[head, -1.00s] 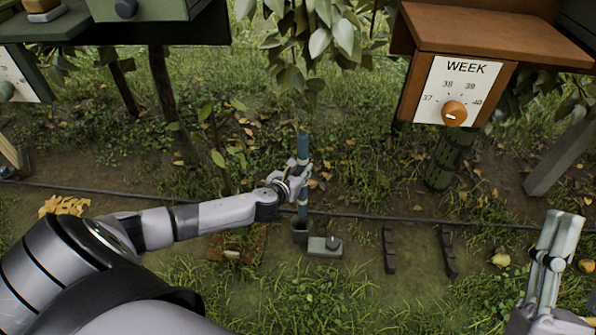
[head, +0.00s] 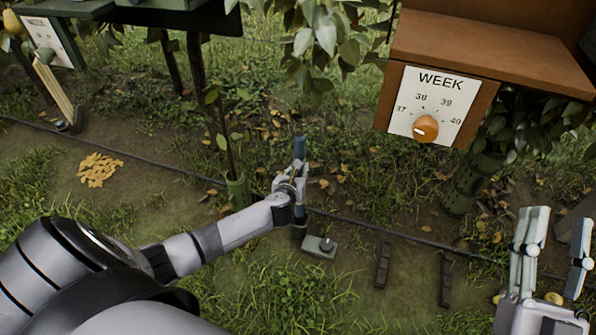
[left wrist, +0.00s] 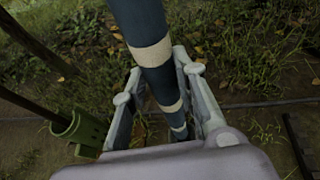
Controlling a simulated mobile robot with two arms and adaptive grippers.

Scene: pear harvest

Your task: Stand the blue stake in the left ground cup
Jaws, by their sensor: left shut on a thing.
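The blue stake (head: 299,150), dark blue with pale bands, stands near upright in my left gripper (head: 291,188). The gripper is shut around its lower half. In the left wrist view the stake (left wrist: 160,80) runs down between the two fingers (left wrist: 160,95). A dark ground cup (head: 300,231) is directly below the gripper, beside a small grey-green box. The stake's lower end is at the cup's mouth; I cannot tell how deep it sits. My right gripper (head: 556,222) is at the lower right, fingers apart and empty.
The grey-green box (head: 319,247) with a dark knob touches the cup's right side. Two dark bars (head: 383,265) lie further right. A hose (head: 360,223) crosses behind. A green sleeve (head: 238,191) surrounds a thin trunk to the left. A wooden WEEK dial box (head: 436,105) hangs behind right.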

